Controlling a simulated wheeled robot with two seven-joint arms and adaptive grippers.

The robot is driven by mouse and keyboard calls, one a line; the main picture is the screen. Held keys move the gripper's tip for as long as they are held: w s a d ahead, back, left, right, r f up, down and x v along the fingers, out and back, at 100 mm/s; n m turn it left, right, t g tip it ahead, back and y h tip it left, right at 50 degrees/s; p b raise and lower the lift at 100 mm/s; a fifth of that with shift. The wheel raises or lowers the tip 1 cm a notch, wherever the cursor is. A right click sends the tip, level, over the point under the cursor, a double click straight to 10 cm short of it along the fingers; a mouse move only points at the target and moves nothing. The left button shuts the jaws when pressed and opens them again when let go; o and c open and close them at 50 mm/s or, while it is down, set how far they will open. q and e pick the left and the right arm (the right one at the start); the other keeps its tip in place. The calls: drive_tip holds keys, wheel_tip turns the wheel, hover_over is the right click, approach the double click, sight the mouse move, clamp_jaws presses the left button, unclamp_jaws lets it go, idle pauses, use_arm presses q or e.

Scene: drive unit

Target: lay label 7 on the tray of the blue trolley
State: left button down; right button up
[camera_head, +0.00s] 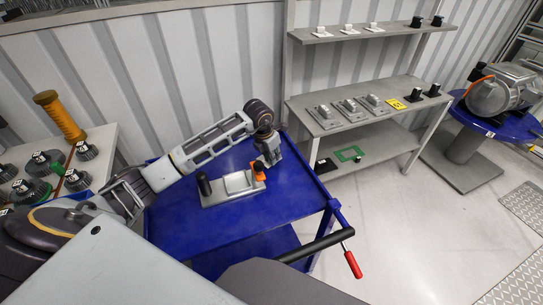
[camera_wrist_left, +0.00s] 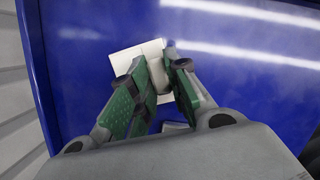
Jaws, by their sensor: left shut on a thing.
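The blue trolley (camera_head: 300,195) stands in front of me, and its blue tray surface (camera_wrist_left: 80,110) fills the left wrist view. My left gripper (camera_wrist_left: 158,70) points down over the far part of the tray; in the head view it (camera_head: 270,157) is beside a grey fixture. In the head view the label is not distinguishable. My right gripper is not in view.
On the tray is a grey fixture (camera_head: 226,190) with a dark knob and an orange part (camera_head: 259,173). A grey shelf table (camera_head: 350,125) with several parts and a yellow label (camera_head: 397,104) stands behind right. A table with gears (camera_head: 85,151) is at left. The tray's front is clear.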

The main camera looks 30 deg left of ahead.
use_arm(q)
drive_tip(key=shift+f, duration=0.1)
drive_tip(key=c, duration=1.4)
unclamp_jaws()
drive_tip(key=shift+o, duration=0.2)
drive_tip(key=v, duration=1.2)
drive_tip(key=shift+a, duration=0.1)
